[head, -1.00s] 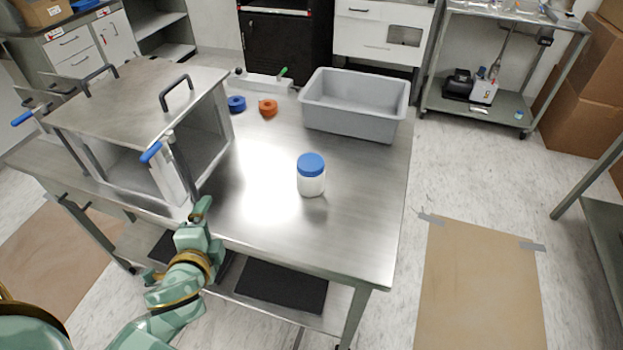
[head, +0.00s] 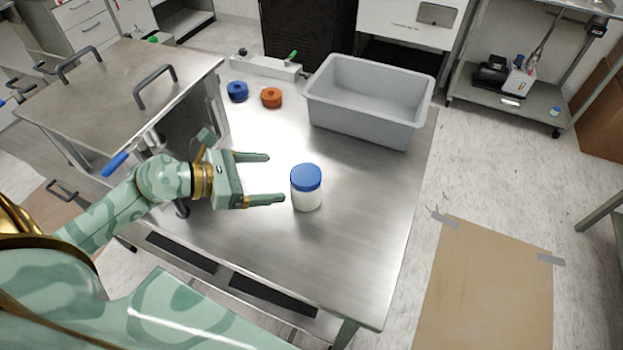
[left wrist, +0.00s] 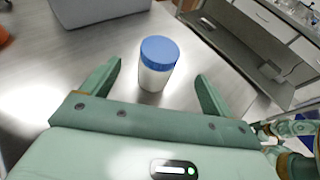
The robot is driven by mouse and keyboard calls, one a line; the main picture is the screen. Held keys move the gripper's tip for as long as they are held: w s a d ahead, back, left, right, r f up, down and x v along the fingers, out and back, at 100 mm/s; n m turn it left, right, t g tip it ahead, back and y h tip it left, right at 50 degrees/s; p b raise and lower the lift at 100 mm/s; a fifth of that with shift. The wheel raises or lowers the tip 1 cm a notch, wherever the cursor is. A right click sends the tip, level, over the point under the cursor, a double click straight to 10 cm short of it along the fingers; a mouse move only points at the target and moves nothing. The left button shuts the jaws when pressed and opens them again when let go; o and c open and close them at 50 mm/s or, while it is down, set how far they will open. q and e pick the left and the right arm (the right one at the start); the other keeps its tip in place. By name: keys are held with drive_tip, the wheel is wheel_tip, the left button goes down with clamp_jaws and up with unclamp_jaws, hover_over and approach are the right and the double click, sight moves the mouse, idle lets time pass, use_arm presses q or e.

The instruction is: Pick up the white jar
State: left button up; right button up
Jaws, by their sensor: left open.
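The white jar (head: 306,195) with a blue lid stands upright on the steel table (head: 345,240). My left gripper (head: 277,178) is open and empty, just left of the jar in the head view, with its fingers pointing toward it. In the left wrist view the jar (left wrist: 156,74) stands ahead of and between the lines of the two open fingers (left wrist: 158,84). I see no contact with the jar. My right gripper is not in view.
A grey bin (head: 368,104) stands at the back of the table. A blue ring-shaped item (head: 237,91) and an orange one (head: 271,97) lie behind the gripper. A metal chamber with handles (head: 120,90) stands at the left. The table right of the jar is clear.

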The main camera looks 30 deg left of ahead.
sight(306, 174)
use_arm(q)
drive_tip(key=x, duration=0.5)
drive_tip(key=shift+w, duration=0.15)
drive_tip(key=shift+w+d+f, duration=0.15)
drive_tip(key=shift+w+d, duration=0.3)
drive_tip(key=x, duration=0.4)
drive_tip(key=shift+w+d+b, duration=0.3)
drive_tip(key=shift+w+b, duration=0.05)
drive_tip(key=shift+s, duration=0.1)
drive_tip(key=c, duration=1.3)
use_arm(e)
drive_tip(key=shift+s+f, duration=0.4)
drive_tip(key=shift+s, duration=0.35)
